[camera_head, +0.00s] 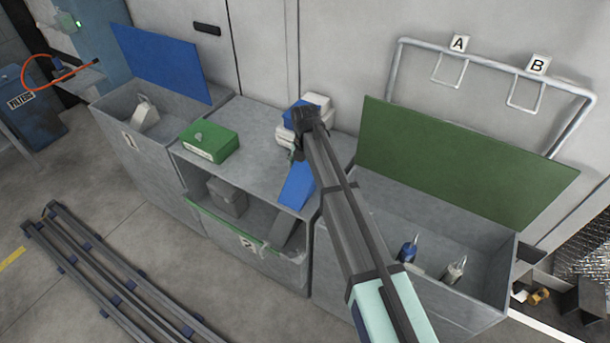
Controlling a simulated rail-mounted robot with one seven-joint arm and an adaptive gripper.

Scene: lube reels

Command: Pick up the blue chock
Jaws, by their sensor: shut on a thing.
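The blue chock (297,187) is a slanted blue block in the middle of the head view, in front of the front edge of the middle cabinet's top. My gripper (298,154) is dark and reaches down from the end of my arm to the chock's upper end. It is shut on the chock. The fingertips are small and partly hidden by my arm, so the exact grip point is unclear. The chock appears tilted, and I cannot tell whether it touches the cabinet.
A green box (209,142) and white-and-blue boxes (318,103) sit on the middle cabinet (250,125). Its open compartment holds a grey box (227,198) and a grey slanted piece (288,232). Open bins stand left (165,157) and right (475,290). Long rails (110,280) lie at lower left.

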